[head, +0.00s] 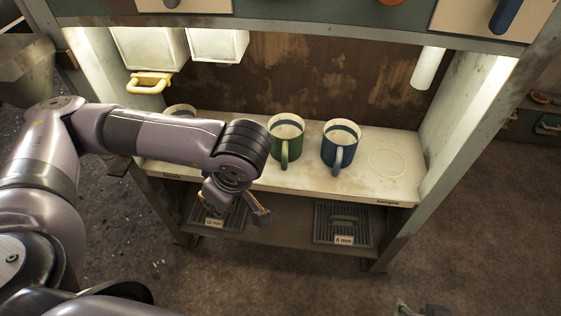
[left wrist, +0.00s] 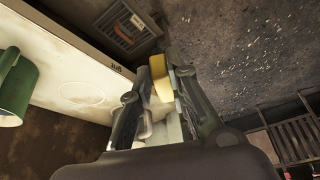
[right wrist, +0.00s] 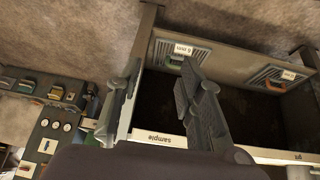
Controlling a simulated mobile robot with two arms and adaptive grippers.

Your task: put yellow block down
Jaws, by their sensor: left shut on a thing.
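A yellow block (left wrist: 160,75) shows between the fingers of my left gripper (left wrist: 160,95) in the left wrist view. The gripper is shut on it. In the head view my left gripper (head: 233,208) hangs in front of the shelf's front edge, above the lower level; the block is hard to make out there. My right gripper (right wrist: 160,95) has its fingers apart with nothing between them in the right wrist view. The front strip of the shelf, labelled "sample", lies beyond it.
On the white shelf (head: 300,182) stand a green mug (head: 285,138) and a blue mug (head: 340,150); another mug is mostly hidden by my arm. A ring mark (head: 387,163) at right is empty. Below are grated trays, one labelled 6 mm (head: 343,222). A bin has a yellow handle (head: 148,83).

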